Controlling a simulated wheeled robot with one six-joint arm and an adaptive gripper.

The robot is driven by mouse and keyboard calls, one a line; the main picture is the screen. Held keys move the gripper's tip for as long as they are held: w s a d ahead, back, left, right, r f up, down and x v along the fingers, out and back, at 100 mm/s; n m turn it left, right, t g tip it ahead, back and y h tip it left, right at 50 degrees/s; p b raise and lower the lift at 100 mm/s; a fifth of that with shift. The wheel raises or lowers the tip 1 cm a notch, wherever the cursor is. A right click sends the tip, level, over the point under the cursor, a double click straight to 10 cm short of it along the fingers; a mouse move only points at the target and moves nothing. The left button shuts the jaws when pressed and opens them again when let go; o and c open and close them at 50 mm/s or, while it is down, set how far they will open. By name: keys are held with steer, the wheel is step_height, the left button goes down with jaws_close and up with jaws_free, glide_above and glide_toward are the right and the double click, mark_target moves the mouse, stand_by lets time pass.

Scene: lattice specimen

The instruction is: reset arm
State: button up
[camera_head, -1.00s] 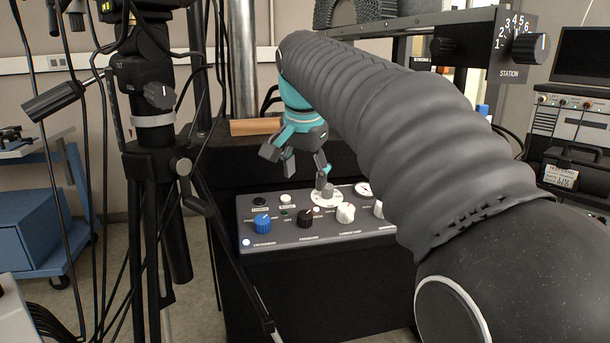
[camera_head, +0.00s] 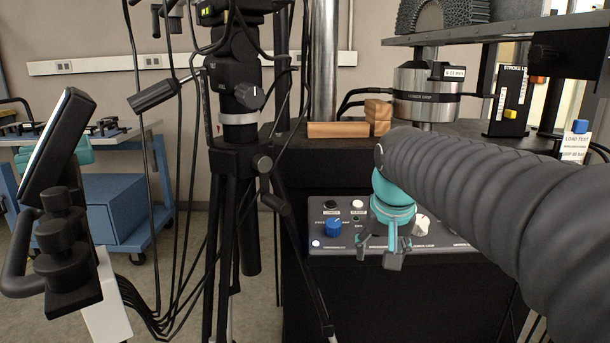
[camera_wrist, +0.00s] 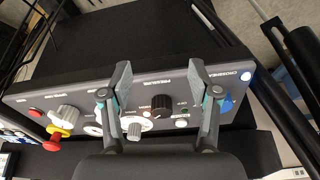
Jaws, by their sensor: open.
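My gripper (camera_head: 382,252) hangs at the end of my arm, pointing down in front of the grey control panel (camera_head: 348,245). Its fingers are spread with nothing between them. In the wrist view my gripper (camera_wrist: 166,88) is open above the same panel (camera_wrist: 60,98), with a white knob (camera_wrist: 133,128) and a black knob (camera_wrist: 161,105) seen between the fingers. The blue knob (camera_head: 333,227) and a white knob (camera_head: 421,222) show on either side of my gripper in the head view, which hides part of the panel.
A black tripod (camera_head: 236,170) with hanging cables stands left of the panel. Wooden blocks (camera_head: 338,130) and a steel load cell (camera_head: 412,95) are behind my arm. A blue cart (camera_head: 125,205) and a dark monitor-like device (camera_head: 55,165) are at the left.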

steer(key=s+f+n, duration=0.1)
steer(key=s+f, duration=0.4)
steer(key=s, duration=0.5)
steer(key=s+d+f+t, duration=0.1)
steer(key=s+f, duration=0.3)
steer(key=s, duration=0.6)
steer(key=shift+d+f+n, duration=0.3)
steer(key=shift+f+n, duration=0.05)
steer(key=shift+n, duration=0.05)
